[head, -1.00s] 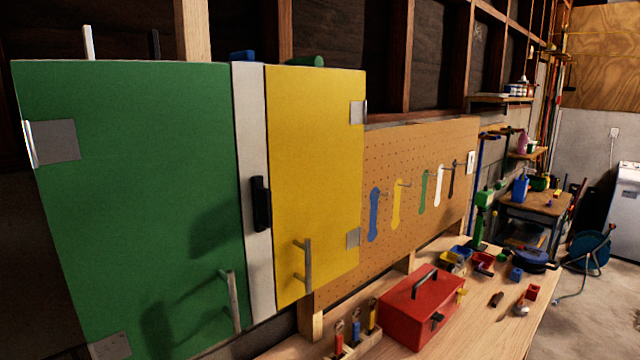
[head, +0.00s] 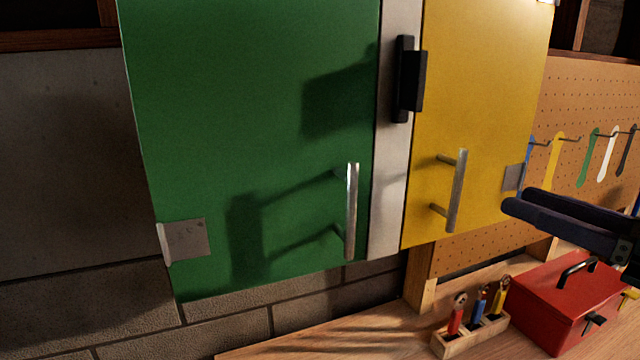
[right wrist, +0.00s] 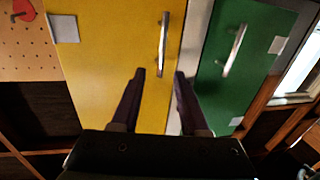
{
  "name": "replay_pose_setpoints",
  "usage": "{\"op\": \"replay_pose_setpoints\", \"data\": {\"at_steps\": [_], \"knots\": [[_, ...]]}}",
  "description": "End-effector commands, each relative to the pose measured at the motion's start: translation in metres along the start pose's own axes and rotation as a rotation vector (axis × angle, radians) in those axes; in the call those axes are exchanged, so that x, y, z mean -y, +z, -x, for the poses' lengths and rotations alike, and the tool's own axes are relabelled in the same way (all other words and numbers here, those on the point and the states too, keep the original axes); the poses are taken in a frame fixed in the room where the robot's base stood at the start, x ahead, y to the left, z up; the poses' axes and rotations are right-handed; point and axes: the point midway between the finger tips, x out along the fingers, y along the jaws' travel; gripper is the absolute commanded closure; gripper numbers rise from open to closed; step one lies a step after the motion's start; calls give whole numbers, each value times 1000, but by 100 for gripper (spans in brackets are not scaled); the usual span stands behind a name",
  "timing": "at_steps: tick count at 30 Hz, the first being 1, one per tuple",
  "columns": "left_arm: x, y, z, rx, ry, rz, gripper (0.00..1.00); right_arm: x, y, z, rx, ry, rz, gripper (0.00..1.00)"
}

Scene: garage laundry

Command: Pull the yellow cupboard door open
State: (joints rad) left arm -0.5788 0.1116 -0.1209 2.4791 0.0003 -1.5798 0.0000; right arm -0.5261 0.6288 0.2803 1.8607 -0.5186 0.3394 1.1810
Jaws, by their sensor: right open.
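The yellow cupboard door (head: 480,100) is shut, to the right of a pale centre strip. Its upright metal bar handle (head: 457,190) is near its lower left edge. My right gripper (head: 512,201) comes in from the right, in front of the door's lower right part, to the right of the handle. In the right wrist view, the yellow door (right wrist: 110,60) and its handle (right wrist: 163,45) show beyond the open, empty fingers (right wrist: 160,72). The fingers are apart from the handle. My left gripper is not in view.
The green door (head: 250,120) with its own handle (head: 351,212) is shut at left. A black latch (head: 408,80) sits on the centre strip. A pegboard (head: 590,95) with hanging tools is at right.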

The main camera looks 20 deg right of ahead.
Motion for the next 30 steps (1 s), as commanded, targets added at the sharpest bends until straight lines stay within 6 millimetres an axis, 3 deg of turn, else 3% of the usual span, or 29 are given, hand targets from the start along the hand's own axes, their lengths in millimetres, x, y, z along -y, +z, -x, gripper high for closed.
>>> {"op": "replay_pose_setpoints", "data": {"at_steps": [5,18,30], "knots": [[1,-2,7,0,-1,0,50,0,-4,-14,-5,-7,-3,56],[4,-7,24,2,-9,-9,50,1,-4,-82,-5,-5,-3,56],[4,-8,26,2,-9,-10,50,2,-1,-98,-2,-7,-2,56]]}}
